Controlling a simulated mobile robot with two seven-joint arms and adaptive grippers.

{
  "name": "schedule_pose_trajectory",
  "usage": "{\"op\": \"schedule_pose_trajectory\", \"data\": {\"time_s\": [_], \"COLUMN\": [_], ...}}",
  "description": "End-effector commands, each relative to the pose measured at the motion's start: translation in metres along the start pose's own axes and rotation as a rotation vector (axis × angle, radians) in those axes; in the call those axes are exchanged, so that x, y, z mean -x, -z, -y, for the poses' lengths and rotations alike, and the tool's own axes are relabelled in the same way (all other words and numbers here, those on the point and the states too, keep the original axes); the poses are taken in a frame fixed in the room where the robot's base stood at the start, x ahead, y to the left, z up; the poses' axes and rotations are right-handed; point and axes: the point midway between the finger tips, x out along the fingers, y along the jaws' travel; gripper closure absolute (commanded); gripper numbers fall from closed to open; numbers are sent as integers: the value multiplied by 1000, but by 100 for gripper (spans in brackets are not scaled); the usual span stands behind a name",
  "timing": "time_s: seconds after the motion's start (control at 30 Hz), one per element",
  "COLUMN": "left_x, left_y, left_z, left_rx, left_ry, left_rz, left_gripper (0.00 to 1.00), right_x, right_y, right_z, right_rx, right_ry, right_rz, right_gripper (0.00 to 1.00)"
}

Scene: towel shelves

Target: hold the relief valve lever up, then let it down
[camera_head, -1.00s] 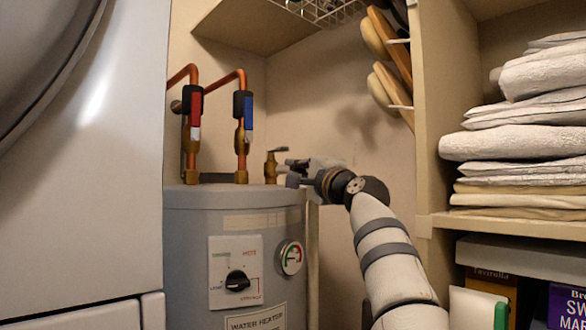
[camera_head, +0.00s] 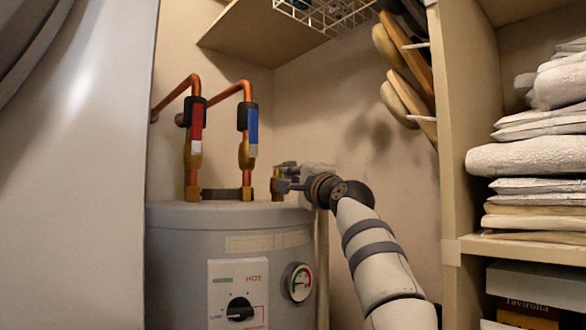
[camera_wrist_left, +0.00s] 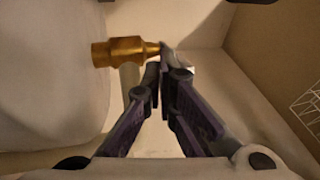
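The brass relief valve (camera_head: 276,186) stands upright on top of the grey water heater (camera_head: 180,217), at its right side. Its small dark lever (camera_head: 286,164) points right from the valve's top, roughly level. My left gripper (camera_head: 282,186) is right beside the valve, with its fingertips just below the lever. In the left wrist view the brass valve body (camera_wrist_left: 124,51) lies to the left, and its grey lever (camera_wrist_left: 173,56) is at the fingertips (camera_wrist_left: 163,78). The fingers are drawn together; I see nothing clearly clamped between them. Contact with the lever cannot be told. My right gripper is not in view.
A shelf with stacked towels (camera_head: 530,156) stands to the right. A wire basket (camera_head: 325,12) hangs above. The wall behind is clear.

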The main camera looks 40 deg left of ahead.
Motion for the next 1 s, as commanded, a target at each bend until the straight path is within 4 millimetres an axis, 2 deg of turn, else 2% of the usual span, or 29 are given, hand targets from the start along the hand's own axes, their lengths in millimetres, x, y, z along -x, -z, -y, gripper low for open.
{"op": "schedule_pose_trajectory", "data": {"time_s": [1.0], "left_x": [-20], "left_y": [0], "left_z": [35], "left_rx": [-1], "left_ry": [1], "left_rz": [1], "left_gripper": [100], "right_x": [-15], "right_y": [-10], "right_z": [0], "right_rx": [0], "right_ry": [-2], "right_rz": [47], "right_gripper": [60]}}
